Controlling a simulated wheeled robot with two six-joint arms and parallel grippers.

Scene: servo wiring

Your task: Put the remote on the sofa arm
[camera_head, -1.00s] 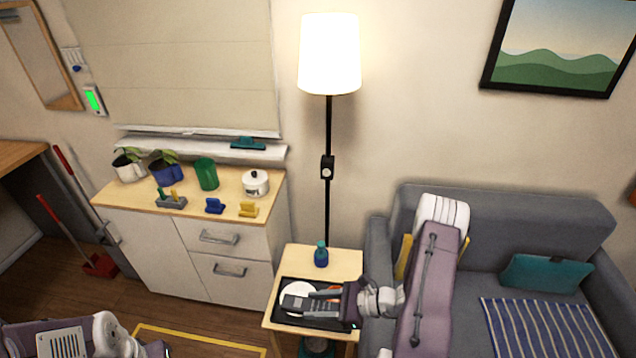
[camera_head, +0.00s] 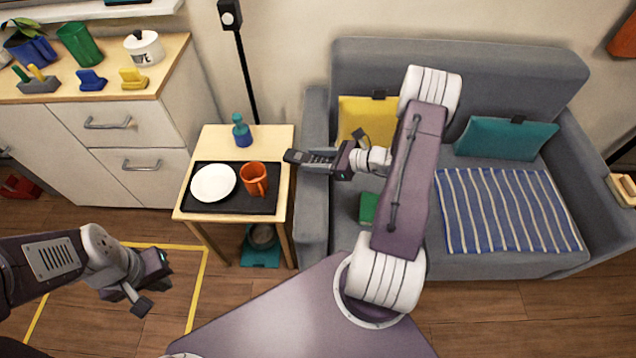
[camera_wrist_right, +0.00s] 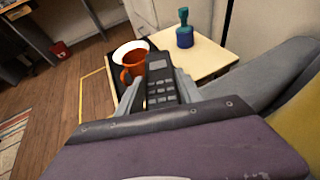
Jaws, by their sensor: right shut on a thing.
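The dark remote (camera_head: 300,157) with its keypad sits in my right gripper (camera_head: 326,161), which is shut on it. In the head view it is over the grey sofa's left arm (camera_head: 313,215), its far end pointing left toward the side table. Whether it touches the arm cannot be told. The right wrist view shows the remote (camera_wrist_right: 162,88) between the two fingers (camera_wrist_right: 158,92), buttons facing up. My left gripper (camera_head: 142,290) is low at the left above the floor, away from everything; its opening is unclear.
The side table (camera_head: 265,140) beside the sofa arm carries a dark tray (camera_head: 240,203) with a white plate (camera_head: 213,183) and orange mug (camera_head: 253,179), plus a blue-green bottle (camera_head: 241,131). A yellow cushion (camera_head: 360,117) and green block (camera_head: 368,207) are on the sofa.

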